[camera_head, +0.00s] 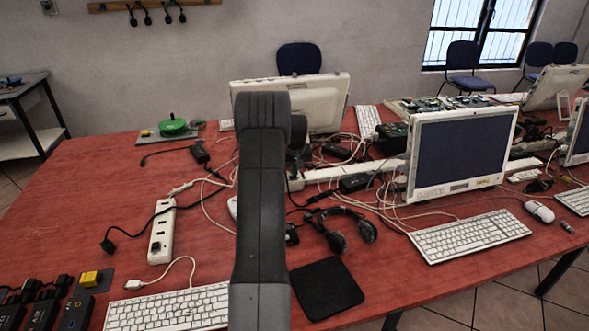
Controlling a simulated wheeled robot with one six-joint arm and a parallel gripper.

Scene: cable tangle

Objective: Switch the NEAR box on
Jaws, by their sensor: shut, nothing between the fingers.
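At the lower left corner stand dark boxes with plugs and cables on them: one at the picture edge (12,316), one beside it (42,314), and one with a small blue mark on top (76,312). I cannot read a NEAR label on any of them, nor tell a switch's state. The bottom edge cuts them off. My grey arm rises through the middle of the view, to the right of these boxes. I cannot make out my gripper; its fingertips do not show.
A yellow block (91,278) sits on a dark plate behind the boxes. A white power strip (161,232), keyboard (170,308), black mat (327,289), headphones (350,232) and monitor (462,150) crowd the red table (95,180). Loose cables cross its middle. The left side is clearer.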

